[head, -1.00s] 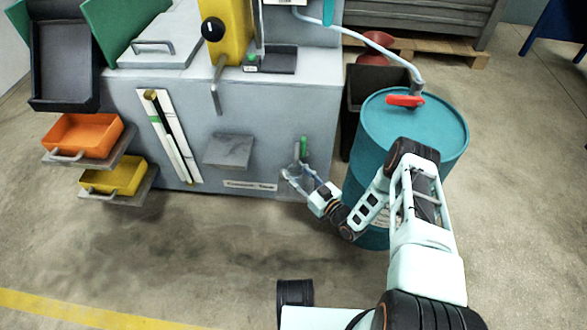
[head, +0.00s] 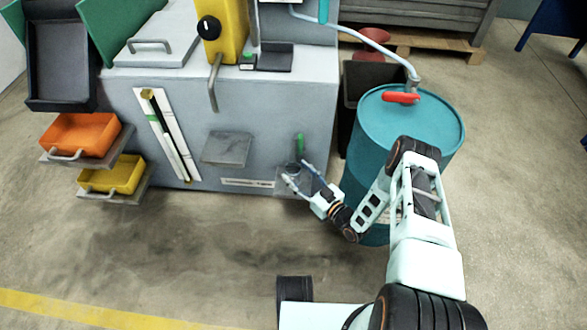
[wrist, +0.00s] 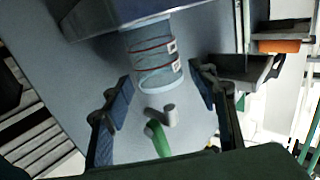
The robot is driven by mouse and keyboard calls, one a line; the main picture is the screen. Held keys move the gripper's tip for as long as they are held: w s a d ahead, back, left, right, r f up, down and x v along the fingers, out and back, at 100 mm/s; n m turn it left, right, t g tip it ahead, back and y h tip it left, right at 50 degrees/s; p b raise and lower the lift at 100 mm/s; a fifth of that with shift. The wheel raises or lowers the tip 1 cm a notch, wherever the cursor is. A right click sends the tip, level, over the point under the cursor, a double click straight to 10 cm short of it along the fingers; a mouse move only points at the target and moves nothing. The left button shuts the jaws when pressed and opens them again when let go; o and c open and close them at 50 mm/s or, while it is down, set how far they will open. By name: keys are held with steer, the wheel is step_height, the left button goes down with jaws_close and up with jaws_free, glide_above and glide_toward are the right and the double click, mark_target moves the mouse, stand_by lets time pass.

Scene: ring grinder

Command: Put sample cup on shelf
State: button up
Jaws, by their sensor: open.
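The sample cup (wrist: 155,58) is a clear cylinder with red rings. In the wrist view, which is turned upside down, it stands on a grey ledge (wrist: 118,8) on the machine front. In the head view the cup (head: 293,170) is small and partly hidden by my fingers, on the low ledge (head: 283,188). My gripper (head: 299,171) is open, its fingers on either side of the cup, with gaps showing in the wrist view (wrist: 160,92). A bare grey shelf (head: 227,147) juts from the machine front to the left; it also shows in the wrist view (wrist: 245,68).
A green-handled lever (head: 300,143) sticks out just above the cup. Orange (head: 82,136) and yellow (head: 112,175) bins are at the left. The floor in front is clear.

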steer(key=p+v, duration=0.2)
steer(key=v, duration=0.7)
steer(key=shift+s+d, duration=0.25)
